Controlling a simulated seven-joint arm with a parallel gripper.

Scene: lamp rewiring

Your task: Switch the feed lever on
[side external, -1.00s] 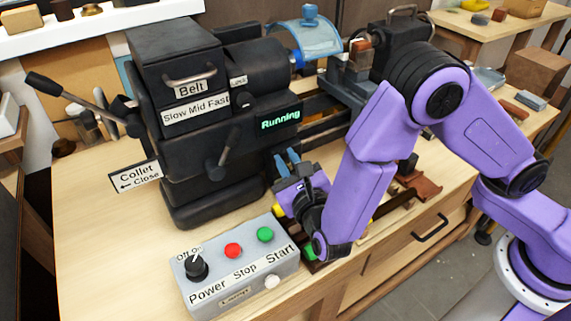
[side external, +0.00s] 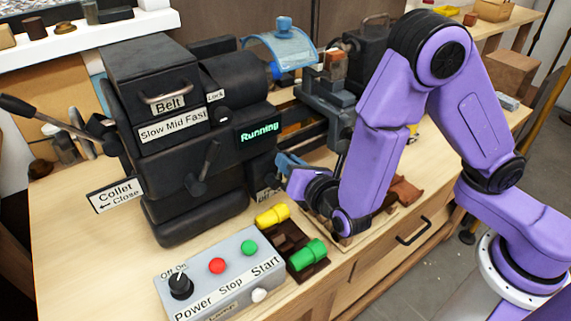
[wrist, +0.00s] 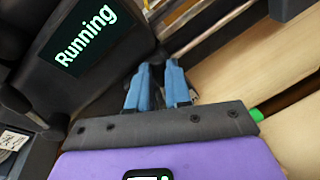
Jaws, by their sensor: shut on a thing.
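The lathe headstock (side external: 190,130) is a dark machine with a lit "Running" display (side external: 258,132), also large in the wrist view (wrist: 85,38). My gripper (side external: 285,160) has blue fingers beside the machine's lower right corner, under the display. In the wrist view its fingertips (wrist: 160,72) are close together, with a thin dark part between them. They are shut on what seems to be the feed lever, which is mostly hidden. A small "Off" label (side external: 267,193) shows on the machine just below my fingers. I cannot tell the lever's angle.
The grey control box (side external: 220,275) with knob and red and green buttons stands in front. The lathe bed and carriage (side external: 330,115) are behind my gripper.

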